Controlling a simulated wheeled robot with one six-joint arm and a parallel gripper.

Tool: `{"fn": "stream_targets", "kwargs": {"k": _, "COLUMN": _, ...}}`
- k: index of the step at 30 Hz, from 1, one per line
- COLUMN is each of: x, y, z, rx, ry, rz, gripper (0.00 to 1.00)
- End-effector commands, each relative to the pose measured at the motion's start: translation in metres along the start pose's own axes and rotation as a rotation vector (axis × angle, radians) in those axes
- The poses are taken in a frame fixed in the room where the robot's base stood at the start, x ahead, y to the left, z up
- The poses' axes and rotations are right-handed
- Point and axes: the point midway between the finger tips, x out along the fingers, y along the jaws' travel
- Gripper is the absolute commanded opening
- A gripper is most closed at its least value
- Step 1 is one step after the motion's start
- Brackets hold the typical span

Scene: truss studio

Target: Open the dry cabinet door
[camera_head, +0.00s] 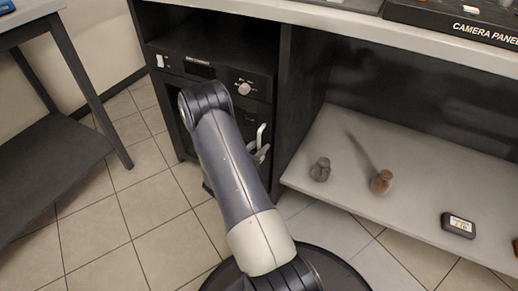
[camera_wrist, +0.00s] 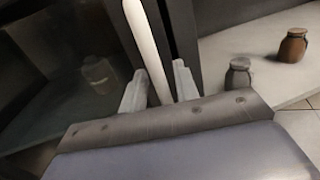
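The black dry cabinet (camera_head: 197,70) stands under the counter in the head view, and its door looks shut. My arm covers much of the door front. The door's pale upright handle (camera_head: 261,133) is near its right edge. In the wrist view the handle (camera_wrist: 146,38) runs down between the two fingers of my gripper (camera_wrist: 160,88). The fingers are apart, one on each side of the bar, and a gap shows on the right side. In the head view my gripper (camera_head: 260,154) is at the handle, partly behind my arm. The dark glass door (camera_wrist: 65,65) fills the left of the wrist view.
A jar (camera_wrist: 98,75) shows dimly through the glass. Right of the cabinet, a low pale shelf (camera_head: 330,150) holds a grey jar (camera_head: 320,169), a brown jar (camera_head: 381,182) and a small display device (camera_head: 458,225). A dark table (camera_head: 60,165) stands left. Tiled floor lies clear between.

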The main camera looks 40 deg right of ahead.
Motion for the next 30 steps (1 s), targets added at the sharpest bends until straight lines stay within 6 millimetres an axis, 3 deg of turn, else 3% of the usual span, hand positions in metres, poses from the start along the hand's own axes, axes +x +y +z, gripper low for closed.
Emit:
{"fn": "stream_targets", "kwargs": {"k": 9, "x": 0.0025, "y": 0.0001, "z": 0.0004, "rx": 0.000, "ry": 0.000, "rz": 0.000, "gripper": 0.29}}
{"fn": "stream_targets", "kwargs": {"k": 20, "x": 0.0024, "y": 0.0001, "z": 0.0003, "rx": 0.001, "ry": 0.000, "rz": 0.000, "gripper": 0.00}}
{"fn": "stream_targets", "kwargs": {"k": 30, "x": 0.0023, "y": 0.0000, "z": 0.0002, "rx": 0.001, "ry": 0.000, "rz": 0.000, "gripper": 0.00}}
